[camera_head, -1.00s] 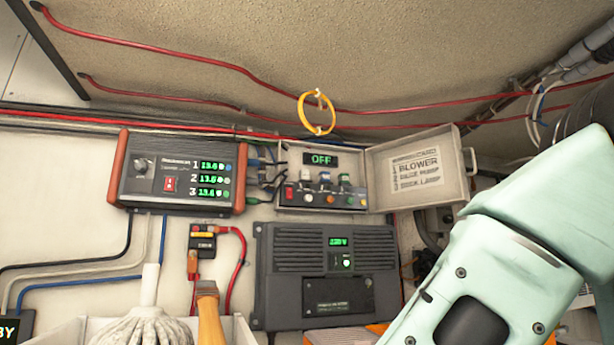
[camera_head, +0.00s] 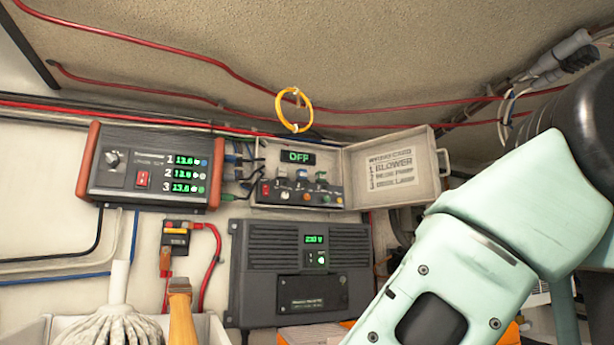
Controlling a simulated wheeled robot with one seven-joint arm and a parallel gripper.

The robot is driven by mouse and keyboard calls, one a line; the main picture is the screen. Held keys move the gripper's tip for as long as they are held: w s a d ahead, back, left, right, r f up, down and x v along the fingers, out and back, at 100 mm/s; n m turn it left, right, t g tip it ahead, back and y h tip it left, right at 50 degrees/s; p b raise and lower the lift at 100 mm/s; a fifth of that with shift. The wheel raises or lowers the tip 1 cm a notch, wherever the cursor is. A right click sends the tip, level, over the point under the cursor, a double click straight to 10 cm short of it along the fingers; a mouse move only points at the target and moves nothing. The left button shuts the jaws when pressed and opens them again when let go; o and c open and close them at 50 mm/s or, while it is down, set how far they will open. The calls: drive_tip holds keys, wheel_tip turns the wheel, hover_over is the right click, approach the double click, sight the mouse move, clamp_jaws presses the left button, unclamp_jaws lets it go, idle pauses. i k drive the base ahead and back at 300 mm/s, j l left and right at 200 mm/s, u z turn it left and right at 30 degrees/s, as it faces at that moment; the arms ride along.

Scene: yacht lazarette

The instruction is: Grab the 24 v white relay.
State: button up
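I cannot pick out a white relay marked 24 V. A small open box (camera_head: 392,180) on the wall shows an "OFF" display, several small plugged-in parts with pale or coloured tops, and coloured buttons below them. One white-topped part (camera_head: 283,172) stands at the left of that row; its marking is too small to read. The lid, open to the right, carries a label reading "BLOWER" and other lines. My pale green arm fills the lower right. My gripper is out of view.
A charger-like unit (camera_head: 150,165) with three green readouts hangs at left. A dark inverter-like unit (camera_head: 300,262) is below the box. A mop head (camera_head: 112,325) and wooden handle (camera_head: 181,315) rise at lower left. A yellow ring (camera_head: 294,110) hangs above the box.

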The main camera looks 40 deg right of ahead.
sight(281, 171)
drive_tip(key=u, duration=3.35)
drive_tip(key=i+l+u, duration=0.2)
drive_tip(key=u, duration=0.2)
drive_tip(key=i+l+u, duration=0.45)
drive_tip(key=l+u, duration=0.15)
drive_tip(key=u, duration=0.15)
drive_tip(key=i+l, duration=0.15)
drive_tip(key=l, duration=0.25)
